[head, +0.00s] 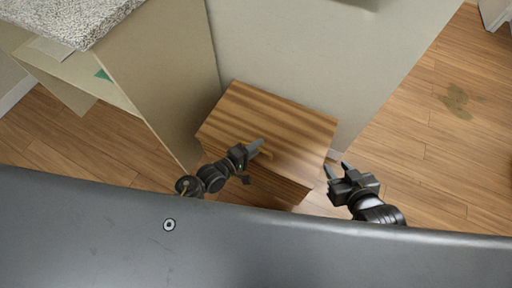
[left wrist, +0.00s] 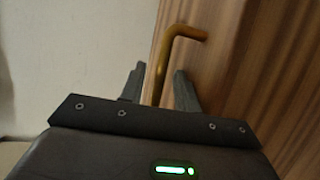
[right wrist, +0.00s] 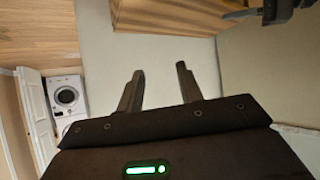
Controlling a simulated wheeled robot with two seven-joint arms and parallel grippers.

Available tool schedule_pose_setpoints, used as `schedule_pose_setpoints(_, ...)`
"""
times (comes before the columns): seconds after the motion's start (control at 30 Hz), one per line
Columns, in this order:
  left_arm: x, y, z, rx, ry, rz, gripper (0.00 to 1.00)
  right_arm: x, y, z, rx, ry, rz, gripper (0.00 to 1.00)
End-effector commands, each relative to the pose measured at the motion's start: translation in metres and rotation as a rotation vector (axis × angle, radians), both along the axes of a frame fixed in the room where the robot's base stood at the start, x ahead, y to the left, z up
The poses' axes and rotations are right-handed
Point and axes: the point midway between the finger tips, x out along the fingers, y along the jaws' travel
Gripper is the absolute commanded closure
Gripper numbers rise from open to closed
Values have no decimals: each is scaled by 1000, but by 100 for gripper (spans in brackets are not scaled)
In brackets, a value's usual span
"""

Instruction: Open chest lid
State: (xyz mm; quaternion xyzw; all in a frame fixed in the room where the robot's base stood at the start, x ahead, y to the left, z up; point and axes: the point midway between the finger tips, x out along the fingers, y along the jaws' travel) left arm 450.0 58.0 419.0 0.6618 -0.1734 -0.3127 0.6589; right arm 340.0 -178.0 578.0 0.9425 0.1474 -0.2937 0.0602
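The wooden chest (head: 275,120) stands against the wall, its striped lid lying shut. A brass handle (left wrist: 184,36) shows on the chest in the left wrist view, and part of it shows in the head view (head: 266,154). My left gripper (head: 256,147) is at the chest's front edge by the handle. In the left wrist view its fingers (left wrist: 158,85) are apart, with the handle's bar between them; I cannot tell whether they touch it. My right gripper (head: 337,170) is open and empty, to the right of the chest. Its fingers also show apart in the right wrist view (right wrist: 158,85).
A cabinet with a speckled stone top (head: 70,20) stands left of the chest. A pale wall (head: 310,50) is behind it. Wooden floor (head: 425,150) is open on the right, with a brown stain (head: 458,101). A washing machine (right wrist: 66,95) shows in the right wrist view.

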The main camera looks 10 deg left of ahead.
Motion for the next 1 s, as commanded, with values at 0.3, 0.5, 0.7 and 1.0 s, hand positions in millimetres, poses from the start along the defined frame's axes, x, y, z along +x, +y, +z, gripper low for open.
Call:
schedule_pose_setpoints(0.3,1,-1,0,0,0,0,76,0,1,1,1,-5,2,64)
schedule_pose_setpoints(0.5,0,-1,0,0,0,0,100,0,1,0,1,-4,1,64)
schedule_pose_setpoints(0.7,0,0,0,0,0,0,100,0,0,0,1,-3,1,64)
schedule_pose_setpoints(1.0,1,-1,4,3,7,-1,100,-8,-10,-7,-27,80,-25,64)
